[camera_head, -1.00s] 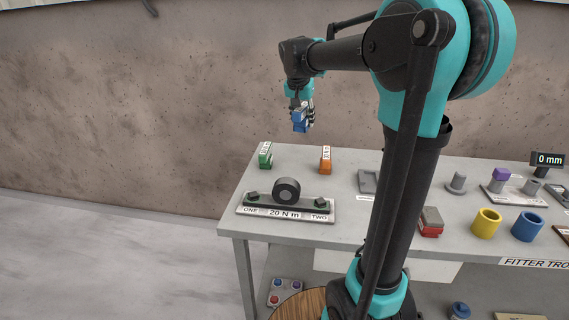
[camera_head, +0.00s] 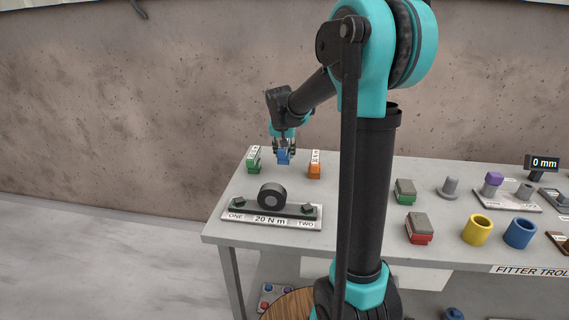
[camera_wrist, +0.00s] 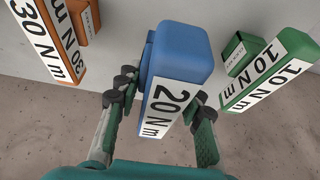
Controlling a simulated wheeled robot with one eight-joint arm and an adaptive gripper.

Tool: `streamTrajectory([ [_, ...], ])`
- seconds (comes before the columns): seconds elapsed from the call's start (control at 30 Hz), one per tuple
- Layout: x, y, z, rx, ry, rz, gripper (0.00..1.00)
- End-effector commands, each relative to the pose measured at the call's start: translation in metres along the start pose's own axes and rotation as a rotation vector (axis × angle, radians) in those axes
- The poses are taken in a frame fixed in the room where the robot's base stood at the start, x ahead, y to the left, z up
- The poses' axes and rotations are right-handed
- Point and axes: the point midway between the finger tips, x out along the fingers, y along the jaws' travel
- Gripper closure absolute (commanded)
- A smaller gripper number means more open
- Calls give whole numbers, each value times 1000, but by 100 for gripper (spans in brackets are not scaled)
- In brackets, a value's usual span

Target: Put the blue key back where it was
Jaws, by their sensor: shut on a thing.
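The blue key (camera_head: 284,157) carries a "20 N m" label and is held in my gripper (camera_head: 284,146). In the wrist view the blue key (camera_wrist: 178,60) sits between the two fingers of my gripper (camera_wrist: 158,115), which are shut on it. In the head view it is between the green key (camera_head: 254,160) and the orange key (camera_head: 314,165), at the back left of the table. The wrist view shows the orange "30 N m" key (camera_wrist: 62,40) on the left and the green "10 N m" key (camera_wrist: 268,72) on the right. I cannot tell whether the blue key touches the table.
A plate marked "20 N m" (camera_head: 238,217) with a dark round part (camera_head: 272,196) lies in front of the keys. A red-and-grey block (camera_head: 419,228), a yellow cup (camera_head: 478,230) and a blue cup (camera_head: 520,233) stand to the right. A wall rises behind the table.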

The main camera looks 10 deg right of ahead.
Motion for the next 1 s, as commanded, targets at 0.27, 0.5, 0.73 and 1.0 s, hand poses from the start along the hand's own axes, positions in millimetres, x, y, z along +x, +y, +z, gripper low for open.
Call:
streamTrajectory([
  [0.27, 24, 0, 10, 0, 0, 0, 100],
  [0.5, 44, 0, 19, 0, 0, 0, 100],
  [0.73, 45, 0, 19, 0, 0, 0, 100],
  [1.0, 47, 0, 20, 0, 0, 0, 43],
])
